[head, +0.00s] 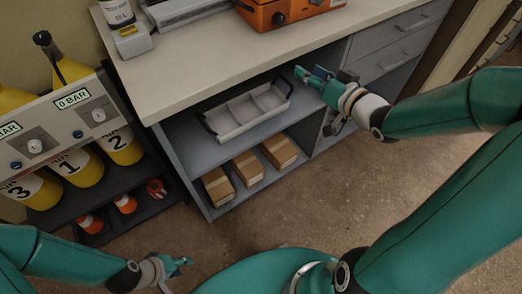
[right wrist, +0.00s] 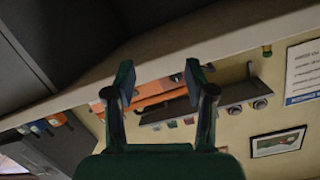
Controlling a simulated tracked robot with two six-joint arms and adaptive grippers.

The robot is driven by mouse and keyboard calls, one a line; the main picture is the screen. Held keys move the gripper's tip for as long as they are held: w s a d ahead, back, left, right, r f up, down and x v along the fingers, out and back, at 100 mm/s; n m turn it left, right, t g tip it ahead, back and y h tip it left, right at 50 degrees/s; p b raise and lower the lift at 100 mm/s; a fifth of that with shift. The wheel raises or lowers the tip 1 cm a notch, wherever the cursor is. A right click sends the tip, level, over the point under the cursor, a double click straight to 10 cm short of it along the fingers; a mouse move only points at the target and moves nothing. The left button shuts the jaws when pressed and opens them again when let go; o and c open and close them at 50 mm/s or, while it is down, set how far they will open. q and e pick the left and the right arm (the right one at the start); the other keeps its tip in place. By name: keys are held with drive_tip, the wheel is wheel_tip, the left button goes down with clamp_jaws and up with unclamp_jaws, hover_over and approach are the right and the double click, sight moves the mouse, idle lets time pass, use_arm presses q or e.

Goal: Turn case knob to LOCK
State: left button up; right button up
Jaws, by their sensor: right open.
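The orange case (head: 262,14) stands on the counter at the top of the head view, cut off by the frame edge. A dark round knob (head: 279,18) is on its front; its setting is too small to read. My right gripper (head: 312,74) is open and empty, in front of the counter and apart from the case. In the right wrist view its two fingers (right wrist: 158,84) stand apart, with an orange surface behind them, probably the case. My left gripper (head: 183,262) is low at the bottom left, away from the counter; its jaw state is unclear.
The counter's front edge (head: 240,88) lies between my right gripper and the case. A grey divided tray (head: 245,112) and cardboard boxes (head: 248,166) are on shelves below. A cylinder rack with a gauge panel (head: 65,125) stands left. Open floor lies in front.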

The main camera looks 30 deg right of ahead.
drive_tip(key=s+a+f+g+y+p, duration=0.1)
drive_tip(key=a+f+g+p, duration=0.3)
drive_tip(key=a+f, duration=0.4)
drive_tip(key=s+a+f+g+y+p, duration=0.1)
drive_tip(key=s+a+f+g+p, duration=0.2)
drive_tip(key=a+f, duration=0.5)
drive_tip(key=shift+s+a+f+g+p, duration=0.2)
drive_tip(key=shift+f+g+p, duration=0.55)
drive_tip(key=shift+f+g, duration=0.55)
drive_tip(key=s+a+f+n+g+y+p, duration=0.1)
drive_tip(key=s+a+f+g+p, duration=0.3)
drive_tip(key=s+a, duration=0.4)
drive_tip(key=s+g, duration=0.1)
drive_tip(key=s, duration=0.2)
drive_tip(key=shift+s, duration=0.2)
